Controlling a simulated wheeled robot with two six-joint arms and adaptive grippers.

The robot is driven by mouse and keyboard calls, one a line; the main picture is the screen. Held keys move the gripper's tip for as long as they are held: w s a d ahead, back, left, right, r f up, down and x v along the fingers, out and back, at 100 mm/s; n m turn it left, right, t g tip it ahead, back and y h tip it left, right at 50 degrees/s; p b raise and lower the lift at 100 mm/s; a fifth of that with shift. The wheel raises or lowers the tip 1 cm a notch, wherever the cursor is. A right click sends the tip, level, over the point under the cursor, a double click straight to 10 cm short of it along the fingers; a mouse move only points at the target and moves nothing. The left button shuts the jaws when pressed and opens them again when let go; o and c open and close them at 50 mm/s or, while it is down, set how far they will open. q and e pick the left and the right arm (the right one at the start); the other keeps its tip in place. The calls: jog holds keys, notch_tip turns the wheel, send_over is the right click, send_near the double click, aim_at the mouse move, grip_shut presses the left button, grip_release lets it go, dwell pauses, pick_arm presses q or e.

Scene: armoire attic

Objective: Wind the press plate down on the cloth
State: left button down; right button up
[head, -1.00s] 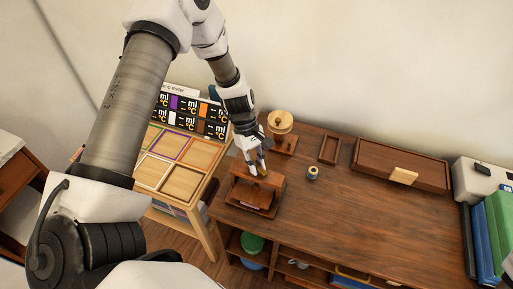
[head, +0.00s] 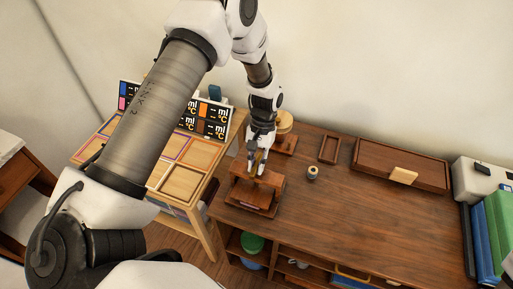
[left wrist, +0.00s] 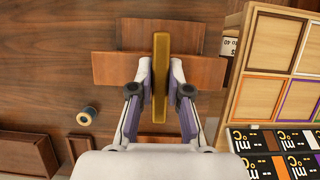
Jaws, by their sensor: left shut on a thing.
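The wooden press (head: 268,181) stands at the left end of the brown bench, with an upright frame and a crossbar over a flat base. Its brass-coloured handle bar (left wrist: 161,40) lies across the crossbar (left wrist: 112,69) in the left wrist view. My left gripper (head: 257,172) is above the press and shut on this bar, one finger on each side. A thin pinkish edge, perhaps the cloth, shows low at the front of the press (head: 248,206). The press plate is mostly hidden under the crossbar. My right gripper is not in view.
A small spool (head: 312,172) stands right of the press. A pale round-topped wooden stand (head: 285,122) is close behind my gripper. A small tray (head: 329,150) and a wooden box (head: 400,165) lie at the back. A sectioned table (head: 182,183) stands left. The bench's front right is clear.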

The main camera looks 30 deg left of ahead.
pick_arm(q)
jog(key=m+y, duration=0.1)
jog(key=m, duration=0.3)
jog(key=shift+m+y, duration=0.3)
jog(key=shift+y, duration=0.1)
jog(key=shift+m+y, duration=0.6)
jog(key=shift+m, duration=1)
jog(key=c, duration=1.1)
grip_release()
jog(key=v, duration=1.2)
jog(key=shift+s+d, duration=0.1)
jog(key=shift+s, duration=0.05)
